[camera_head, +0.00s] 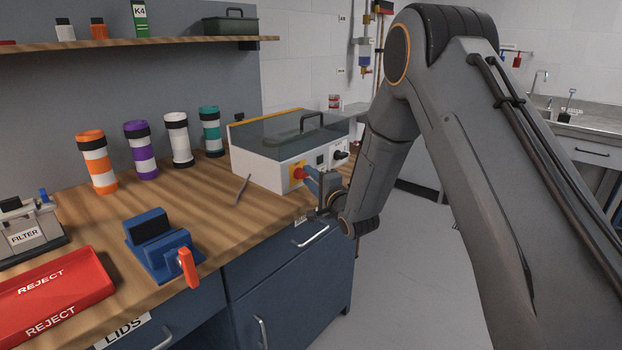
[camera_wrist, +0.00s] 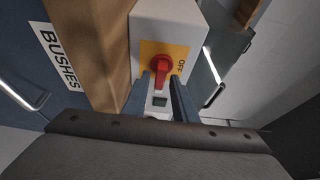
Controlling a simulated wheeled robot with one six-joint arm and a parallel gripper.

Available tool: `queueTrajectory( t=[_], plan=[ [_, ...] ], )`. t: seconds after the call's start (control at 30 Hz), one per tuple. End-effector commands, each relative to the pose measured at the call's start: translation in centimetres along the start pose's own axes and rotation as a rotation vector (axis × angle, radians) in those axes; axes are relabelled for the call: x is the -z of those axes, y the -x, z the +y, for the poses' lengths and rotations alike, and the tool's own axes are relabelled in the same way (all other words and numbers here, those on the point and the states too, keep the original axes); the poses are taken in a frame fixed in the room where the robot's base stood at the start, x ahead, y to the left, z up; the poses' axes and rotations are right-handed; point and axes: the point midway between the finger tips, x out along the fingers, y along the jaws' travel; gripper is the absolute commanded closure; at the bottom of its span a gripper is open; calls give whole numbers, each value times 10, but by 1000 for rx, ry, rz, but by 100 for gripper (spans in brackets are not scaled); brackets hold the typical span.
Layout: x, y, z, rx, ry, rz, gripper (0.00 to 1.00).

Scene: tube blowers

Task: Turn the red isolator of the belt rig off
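The belt rig (camera_head: 265,165) is a white box with a clear lid and black handle on the wooden bench. Its red isolator (camera_head: 299,174) sits on a yellow plate on the front face. In the wrist view the red isolator (camera_wrist: 161,68) has its handle pointing down the picture, and the word OFF is on the plate to its right. My gripper (camera_head: 311,180) is right in front of the isolator. In the wrist view my gripper (camera_wrist: 160,82) is open, a finger on each side of the handle's lower end; I cannot tell whether they touch it.
A black knob (camera_head: 340,155) is on the rig face, right of the isolator. Several banded tubes, a blue fixture (camera_head: 160,245) with an orange lever and a red reject tray (camera_head: 55,293) stand further left.

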Motion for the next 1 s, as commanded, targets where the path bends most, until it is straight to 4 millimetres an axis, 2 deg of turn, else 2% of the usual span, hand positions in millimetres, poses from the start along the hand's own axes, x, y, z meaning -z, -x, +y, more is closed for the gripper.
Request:
queueTrajectory(
  t=[0.03, 0.13, 0.57, 1.0],
  plan=[
    [0, 0, 0, 0, 0, 0, 84],
    [0, 0, 0, 0, 0, 0, 100],
    [1, 0, 2, 24, 59, 2, 100],
    [1, 0, 3, 158, 382, 1, 100]
  ],
)
